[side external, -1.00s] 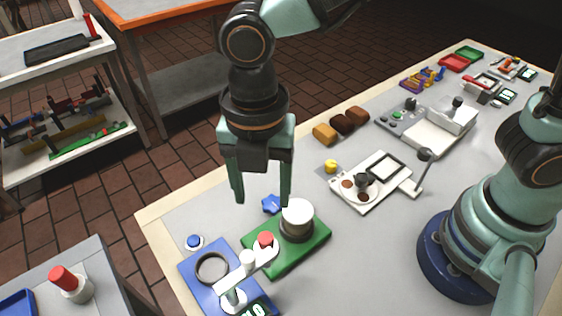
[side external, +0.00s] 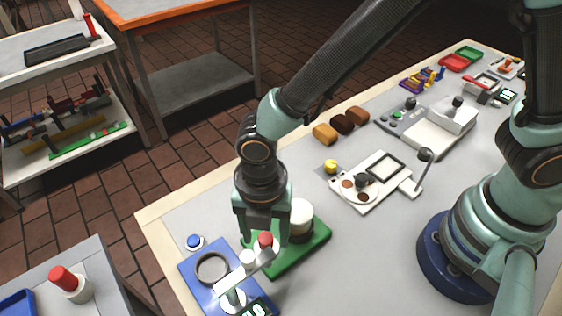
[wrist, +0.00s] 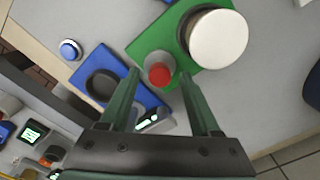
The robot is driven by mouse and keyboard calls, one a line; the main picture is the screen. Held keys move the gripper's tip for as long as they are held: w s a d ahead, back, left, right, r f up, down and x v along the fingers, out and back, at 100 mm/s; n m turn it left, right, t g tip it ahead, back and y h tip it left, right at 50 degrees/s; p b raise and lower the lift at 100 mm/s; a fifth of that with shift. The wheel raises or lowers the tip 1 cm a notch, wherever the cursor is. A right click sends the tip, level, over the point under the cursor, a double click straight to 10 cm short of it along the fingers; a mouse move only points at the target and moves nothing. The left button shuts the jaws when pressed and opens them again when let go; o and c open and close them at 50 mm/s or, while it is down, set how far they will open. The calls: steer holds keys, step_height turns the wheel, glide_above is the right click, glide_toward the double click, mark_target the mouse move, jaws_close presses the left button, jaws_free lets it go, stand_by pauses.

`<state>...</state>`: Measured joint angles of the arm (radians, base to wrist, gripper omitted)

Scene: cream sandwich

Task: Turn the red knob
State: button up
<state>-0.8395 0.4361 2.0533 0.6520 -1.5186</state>
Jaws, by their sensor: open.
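In the wrist view the red knob (wrist: 160,74) lies between the two finger ends. My gripper (side external: 264,237) points down with its fingers spread to either side of the red knob. It is open and holds nothing. In the wrist view my gripper's fingers (wrist: 160,80) show a gap to the knob on both sides. Whether the tips reach down to the knob's height I cannot tell.
A green board (side external: 309,254) with a white-topped cylinder (side external: 301,214) stands close on the right. A blue board (side external: 193,268) with a dark ring (side external: 212,268) lies left. A blue button (side external: 194,240) sits behind it. Another red-topped cylinder (side external: 63,278) stands on the side table.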

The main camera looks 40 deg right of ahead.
jaws_close()
